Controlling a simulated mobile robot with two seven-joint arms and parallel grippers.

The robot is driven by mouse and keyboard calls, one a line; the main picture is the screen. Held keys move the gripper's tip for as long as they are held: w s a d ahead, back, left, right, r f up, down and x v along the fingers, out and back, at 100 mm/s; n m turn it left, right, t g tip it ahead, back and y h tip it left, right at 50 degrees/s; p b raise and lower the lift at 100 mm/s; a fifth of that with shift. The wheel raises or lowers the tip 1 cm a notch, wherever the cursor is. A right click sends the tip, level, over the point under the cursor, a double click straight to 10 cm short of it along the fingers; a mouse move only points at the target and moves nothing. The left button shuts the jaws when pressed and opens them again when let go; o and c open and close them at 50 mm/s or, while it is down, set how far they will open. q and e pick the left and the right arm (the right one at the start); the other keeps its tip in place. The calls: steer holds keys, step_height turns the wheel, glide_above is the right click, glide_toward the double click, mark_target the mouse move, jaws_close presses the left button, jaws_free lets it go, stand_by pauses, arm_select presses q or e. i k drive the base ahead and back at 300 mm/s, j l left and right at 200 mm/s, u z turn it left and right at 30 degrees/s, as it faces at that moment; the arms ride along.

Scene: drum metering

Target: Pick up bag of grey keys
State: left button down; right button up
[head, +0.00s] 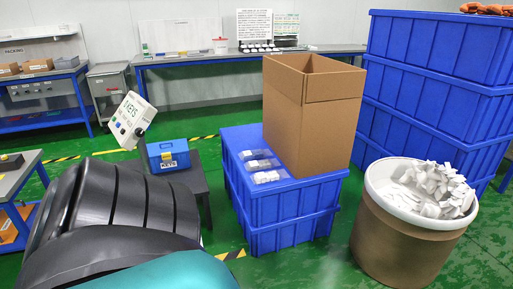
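Clear bags (266,177) with pale contents lie in a row on the left part of a blue crate stack's top (239,137), beside a tall open cardboard box (312,113). The nearest bag looks whitish and the ones behind it look slightly greyer. I cannot tell for certain which holds grey keys. Neither of my grippers shows in the head view.
A round brown drum (402,240) full of white pieces stands at the right, before tall blue crates (430,90). Large black and teal shapes block the lower left.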

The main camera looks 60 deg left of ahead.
mark_target(261, 165)
steer(key=i+j+u, duration=0.1)
steer(key=i+u, duration=0.4)
steer(key=i+l+u, duration=0.15)
steer(key=i+u, duration=0.6)
steer(key=u, duration=0.15)
steer(key=i+u, duration=0.55)
steer(key=u, duration=0.3)
steer(key=i+u, duration=0.25)
steer(key=u, duration=0.15)
steer(key=i+l+u, duration=0.1)
steer(key=u, duration=0.3)
steer(key=i+l+u, duration=0.2)
steer(key=u, duration=0.2)
steer(key=i+l+u, duration=0.6)
steer(key=i+j, duration=0.05)
